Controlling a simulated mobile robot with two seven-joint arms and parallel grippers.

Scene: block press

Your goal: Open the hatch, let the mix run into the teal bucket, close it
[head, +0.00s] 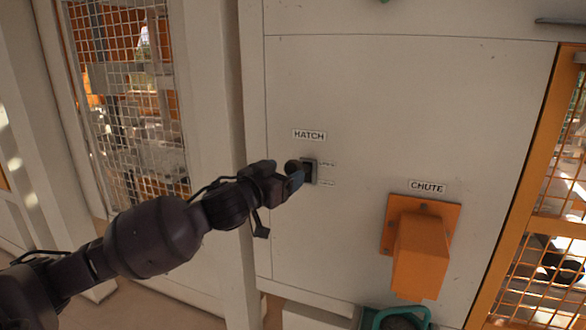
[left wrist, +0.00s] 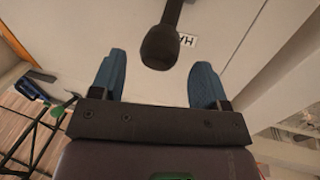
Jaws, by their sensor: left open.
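The hatch control (head: 308,170) is a dark lever on a small plate on the pale panel, under a HATCH label (head: 309,134). My left gripper (head: 293,177) is at this lever. In the left wrist view the left gripper (left wrist: 160,82) is open, with blue fingers, and the dark lever knob (left wrist: 159,47) is at the mouth between them, not gripped. The orange chute (head: 421,257) sticks out of the panel at lower right, under a CHUTE label. The teal bucket (head: 378,318) is below the chute, cut off by the picture's bottom edge. My right gripper is not in view.
Mesh guards stand at the left (head: 128,100) and at the right (head: 560,220) of the panel. A pale post (head: 212,130) stands just left of the panel. The panel between the lever and the chute is clear.

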